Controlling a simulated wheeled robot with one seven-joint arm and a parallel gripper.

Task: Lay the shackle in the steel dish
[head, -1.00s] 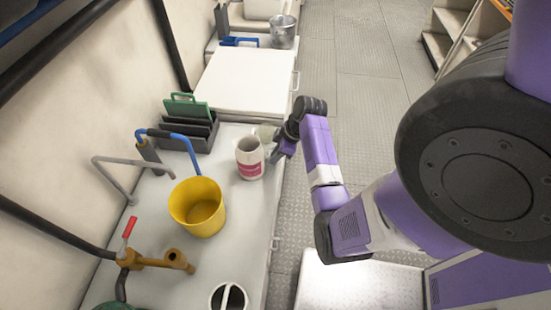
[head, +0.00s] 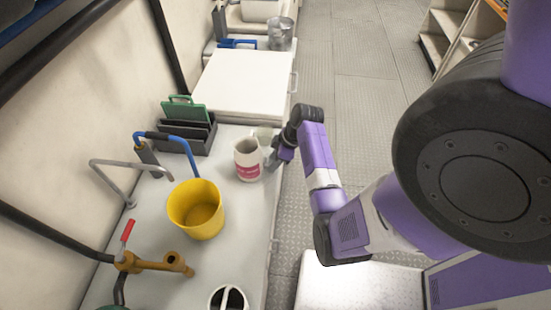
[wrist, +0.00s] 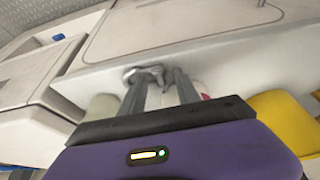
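My gripper (wrist: 158,72) points toward the worktop in the wrist view, its two dark fingers apart. A small grey metal piece (wrist: 145,71), which looks like the shackle, shows between and just beyond the fingertips. I cannot tell whether a finger touches it. In the head view my gripper (head: 272,163) is at the worktop's right edge, just right of a white mug with a pink band (head: 247,160). The shackle cannot be made out there. I cannot identify the steel dish in either view.
A pale cup (head: 265,135) stands behind the mug; a yellow bucket (head: 196,210) stands nearer. A white lid (head: 245,82) lies beyond, with a metal pail (head: 281,34) farther back.

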